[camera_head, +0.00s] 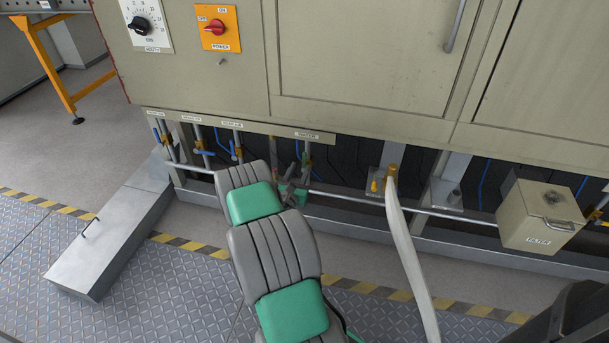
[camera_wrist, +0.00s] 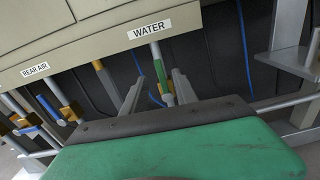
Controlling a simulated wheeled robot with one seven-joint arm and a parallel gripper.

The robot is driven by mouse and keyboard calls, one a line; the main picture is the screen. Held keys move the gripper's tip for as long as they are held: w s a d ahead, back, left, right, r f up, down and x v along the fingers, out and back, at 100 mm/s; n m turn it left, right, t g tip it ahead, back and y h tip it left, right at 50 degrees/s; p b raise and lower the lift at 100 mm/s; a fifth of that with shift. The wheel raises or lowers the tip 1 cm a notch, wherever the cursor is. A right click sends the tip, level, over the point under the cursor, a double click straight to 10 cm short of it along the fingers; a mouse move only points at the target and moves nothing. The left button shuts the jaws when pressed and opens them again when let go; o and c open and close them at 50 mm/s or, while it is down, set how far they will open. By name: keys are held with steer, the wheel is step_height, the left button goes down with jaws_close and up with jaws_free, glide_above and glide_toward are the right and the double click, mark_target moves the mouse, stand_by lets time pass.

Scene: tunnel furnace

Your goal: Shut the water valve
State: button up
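The water valve hangs on a pipe under the WATER label (camera_wrist: 149,32). Its green handle (camera_wrist: 161,78) runs roughly along the pipe, and its brass body (camera_wrist: 168,99) shows just below. My gripper (camera_wrist: 158,78) is open, with one finger on each side of the valve in the wrist view. I cannot tell whether either finger touches the handle. In the head view my gripper (camera_head: 298,172) is at the pipe below the WATER label (camera_head: 307,135), and my arm hides part of the valve.
Other valves with blue handles, such as the REAR AIR one (camera_wrist: 48,108), hang to the left. A FILTER box (camera_head: 541,216) and a pale hose (camera_head: 407,250) are to the right. A horizontal pipe (camera_head: 440,212) runs low along the furnace. A metal floor box (camera_head: 110,235) lies at left.

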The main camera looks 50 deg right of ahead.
mark_target(304, 157)
steer(key=shift+n, duration=0.3)
steer(key=b+x, duration=0.1)
steer(key=x, duration=0.6)
steer(key=shift+w+d, duration=0.2)
steer(key=shift+d, duration=0.15)
steer(key=shift+c, duration=0.4)
jaws_close()
